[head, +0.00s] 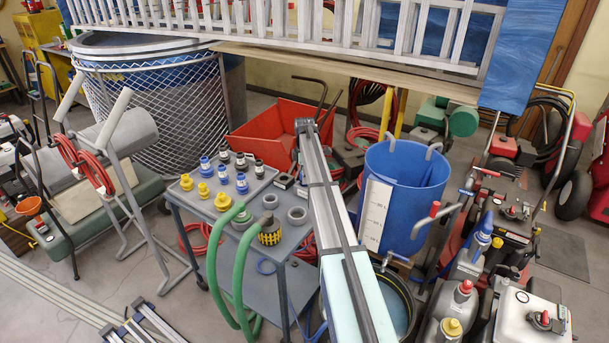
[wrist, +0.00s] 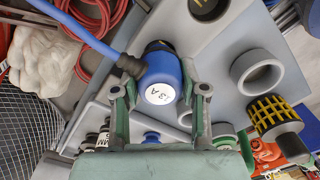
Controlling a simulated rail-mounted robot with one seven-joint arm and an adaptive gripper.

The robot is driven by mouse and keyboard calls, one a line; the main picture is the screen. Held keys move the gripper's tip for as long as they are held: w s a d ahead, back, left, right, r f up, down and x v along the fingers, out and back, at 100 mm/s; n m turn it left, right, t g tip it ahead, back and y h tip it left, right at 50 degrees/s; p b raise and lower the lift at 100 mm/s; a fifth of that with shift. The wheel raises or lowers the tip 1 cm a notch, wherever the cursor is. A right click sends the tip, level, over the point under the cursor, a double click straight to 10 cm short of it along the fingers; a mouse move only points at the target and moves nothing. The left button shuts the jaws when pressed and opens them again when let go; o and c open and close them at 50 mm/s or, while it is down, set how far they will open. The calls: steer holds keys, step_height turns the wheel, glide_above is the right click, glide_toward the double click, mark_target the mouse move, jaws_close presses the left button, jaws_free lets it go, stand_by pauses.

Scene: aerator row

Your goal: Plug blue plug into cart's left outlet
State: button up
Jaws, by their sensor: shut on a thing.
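In the wrist view my gripper (wrist: 160,92) is shut on the blue plug (wrist: 163,68), with one finger on each side of it. The plug's round white label faces the camera, and a blue cable (wrist: 85,28) runs from its dark collar to the upper left. The grey cart (head: 288,241) stands left of my arm in the head view; its grey top (wrist: 215,55) is behind the plug in the wrist view. I cannot make out the left outlet. The held plug and my fingertips are hidden in the head view. I cannot tell whether the plug touches anything.
The cart carries yellow fittings (head: 223,201), blue fittings (head: 242,183), grey rings (head: 297,215) and a yellow-black strainer (head: 270,234). Green hoses (head: 218,272) hang over its front. A blue barrel (head: 405,190) stands right of my arm, a red bin (head: 270,130) behind.

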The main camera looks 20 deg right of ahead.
steer(key=shift+f, duration=0.95)
steer(key=o, duration=1.3)
steer(key=shift+c, duration=0.2)
